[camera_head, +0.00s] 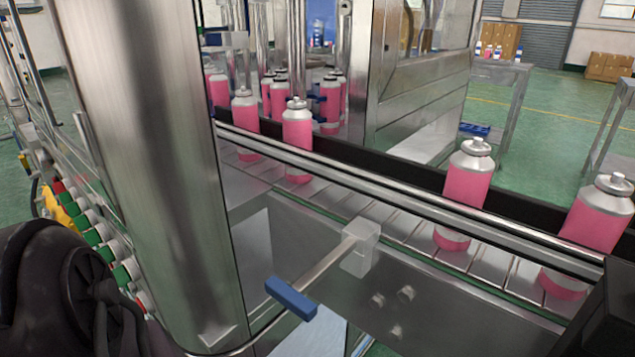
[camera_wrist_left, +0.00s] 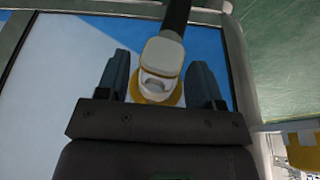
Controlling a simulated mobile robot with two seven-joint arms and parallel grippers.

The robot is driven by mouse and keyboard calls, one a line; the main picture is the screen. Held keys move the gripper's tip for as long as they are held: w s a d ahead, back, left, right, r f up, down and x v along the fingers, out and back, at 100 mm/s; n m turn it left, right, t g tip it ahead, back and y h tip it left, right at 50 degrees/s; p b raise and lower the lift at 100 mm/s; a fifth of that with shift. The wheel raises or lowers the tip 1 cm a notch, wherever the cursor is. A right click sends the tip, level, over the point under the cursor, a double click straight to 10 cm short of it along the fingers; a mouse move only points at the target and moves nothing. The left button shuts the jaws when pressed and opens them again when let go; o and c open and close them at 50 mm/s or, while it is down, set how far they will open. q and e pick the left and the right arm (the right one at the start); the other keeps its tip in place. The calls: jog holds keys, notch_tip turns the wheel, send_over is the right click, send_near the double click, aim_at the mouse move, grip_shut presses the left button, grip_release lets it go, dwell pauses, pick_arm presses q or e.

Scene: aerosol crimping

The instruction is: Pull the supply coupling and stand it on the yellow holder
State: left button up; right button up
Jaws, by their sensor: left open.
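In the left wrist view, a white coupling (camera_wrist_left: 165,58) with a dark hose (camera_wrist_left: 176,14) running up from it lies between the fingers of my left gripper (camera_wrist_left: 160,70). The fingers are open, one on each side, with gaps showing. A yellow round part (camera_wrist_left: 174,97) shows around the coupling's lower end; I cannot tell whether it is a collar or a seat. A yellow block (camera_wrist_left: 303,150) shows at the right edge; I cannot tell whether it is the holder. In the head view, neither gripper nor the coupling shows.
A large steel column (camera_head: 150,150) stands at the left, with a row of coloured buttons (camera_head: 105,253) beside it. A conveyor (camera_head: 395,222) carries pink cans (camera_head: 468,185) behind a steel rail. A blue-ended handle (camera_head: 291,298) sticks out in front.

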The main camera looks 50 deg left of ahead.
dwell(0.7)
pick_arm(q)
jog(key=c, duration=1)
jog(key=o, duration=1.5)
jog(key=shift+c, duration=0.2)
